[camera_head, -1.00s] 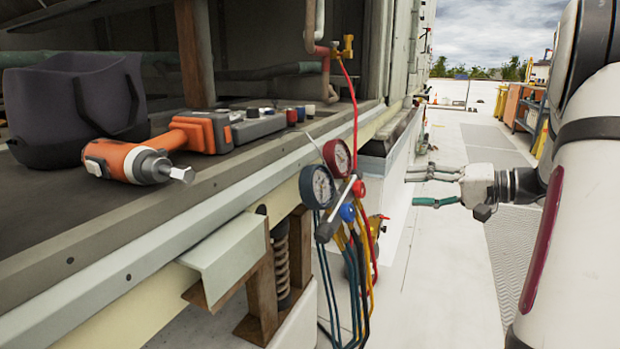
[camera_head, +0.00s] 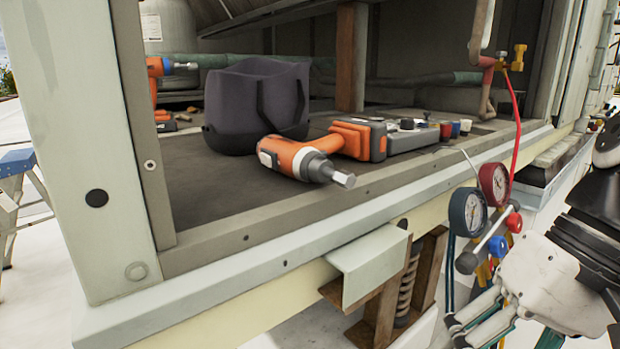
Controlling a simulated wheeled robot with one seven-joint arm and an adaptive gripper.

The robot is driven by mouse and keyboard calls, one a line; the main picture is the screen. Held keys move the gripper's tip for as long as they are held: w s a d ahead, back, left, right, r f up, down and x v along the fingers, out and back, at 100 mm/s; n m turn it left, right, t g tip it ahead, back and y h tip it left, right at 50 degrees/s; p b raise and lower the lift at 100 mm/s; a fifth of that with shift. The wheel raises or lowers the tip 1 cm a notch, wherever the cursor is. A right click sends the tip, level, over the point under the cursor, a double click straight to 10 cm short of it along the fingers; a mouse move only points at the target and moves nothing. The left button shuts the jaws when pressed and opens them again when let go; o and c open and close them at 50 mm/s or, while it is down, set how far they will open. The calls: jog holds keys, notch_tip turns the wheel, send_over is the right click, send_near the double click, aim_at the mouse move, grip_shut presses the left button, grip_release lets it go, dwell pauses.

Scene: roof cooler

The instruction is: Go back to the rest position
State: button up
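My gripper (camera_head: 505,337) is at the lower right, with a white body, grey finger parts and a green finger pad. Its fingers point down and to the left and stand apart, with nothing seen between them. The bottom edge of the picture cuts off part of the fingers. The gripper is in front of the hoses below the gauge set and hides part of them. Black arm links of mine run from it to the right edge.
Two pressure gauges (camera_head: 467,212) with hoses hang at the cooler's edge, close to my gripper. An orange power tool (camera_head: 300,158) and a dark bag (camera_head: 257,105) lie on the cooler's deck (camera_head: 225,190). A blue stepladder (camera_head: 17,165) stands at the far left.

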jog(key=s+d+f+n+h, duration=0.1)
jog(key=s+h, duration=0.2)
jog(key=s, duration=0.1)
jog(key=s+d+f+h, duration=0.2)
jog(key=s, duration=0.3)
notch_tip(320, 180, up, 40)
jog(key=t+p, duration=0.4)
jog(key=p, duration=3.4)
jog(key=shift+w+a+f+n+t, duration=0.15)
jog(key=shift+w+f+n+t, duration=0.05)
jog(key=shift+w+n+t, duration=0.1)
